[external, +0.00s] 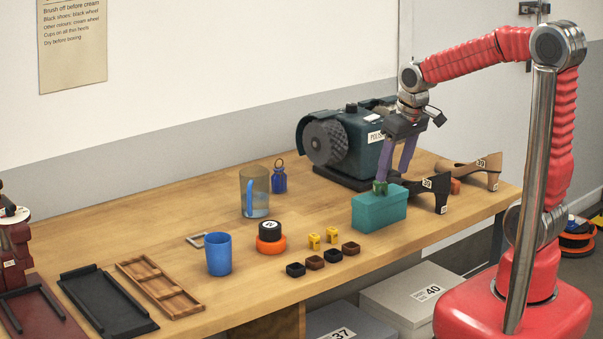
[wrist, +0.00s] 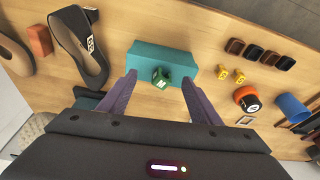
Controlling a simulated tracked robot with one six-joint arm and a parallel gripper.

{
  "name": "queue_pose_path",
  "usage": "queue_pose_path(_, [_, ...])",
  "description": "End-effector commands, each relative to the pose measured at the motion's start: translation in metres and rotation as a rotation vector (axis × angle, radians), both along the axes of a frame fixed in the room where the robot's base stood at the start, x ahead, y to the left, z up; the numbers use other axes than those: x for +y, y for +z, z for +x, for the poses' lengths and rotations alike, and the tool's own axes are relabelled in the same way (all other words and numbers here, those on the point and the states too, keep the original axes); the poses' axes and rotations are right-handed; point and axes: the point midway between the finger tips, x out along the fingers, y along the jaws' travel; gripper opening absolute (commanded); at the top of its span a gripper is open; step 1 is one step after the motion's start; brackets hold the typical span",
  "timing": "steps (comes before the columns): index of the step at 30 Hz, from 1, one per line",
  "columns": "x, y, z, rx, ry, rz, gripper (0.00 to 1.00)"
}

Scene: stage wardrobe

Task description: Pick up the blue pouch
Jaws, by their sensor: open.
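A small dark-blue item with a loop on top (external: 279,178), which looks like the blue pouch, stands upright at the back of the table. It is between the clear tumbler and the polishing machine. I do not make it out in the wrist view. My gripper (external: 393,165) is to its right, pointing down over the teal box (external: 379,212). In the wrist view my gripper (wrist: 159,80) is open, its two purple fingers apart. A small green marked block (wrist: 161,77) shows between the fingertips, at the teal box; I see nothing held.
The polishing machine (external: 350,145) stands behind my gripper. A clear tumbler (external: 254,190) is left of the blue item. A blue cup (external: 218,253), an orange-and-black tin (external: 270,238) and yellow pieces (external: 314,241) are nearer the front.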

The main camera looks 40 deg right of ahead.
Motion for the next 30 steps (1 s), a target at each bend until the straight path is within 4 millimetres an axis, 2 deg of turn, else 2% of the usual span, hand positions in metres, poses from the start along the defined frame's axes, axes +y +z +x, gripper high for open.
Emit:
queue_pose_path(21, [0.052, -0.053, 0.179, -0.078, 0.07, 0.015, 0.58])
queue_pose_path(26, [0.062, -0.056, 0.219, -0.132, 0.08, 0.022, 0.58])
queue_pose_path(30, [0.069, -0.041, 0.256, -0.211, 0.085, 0.032, 0.58])
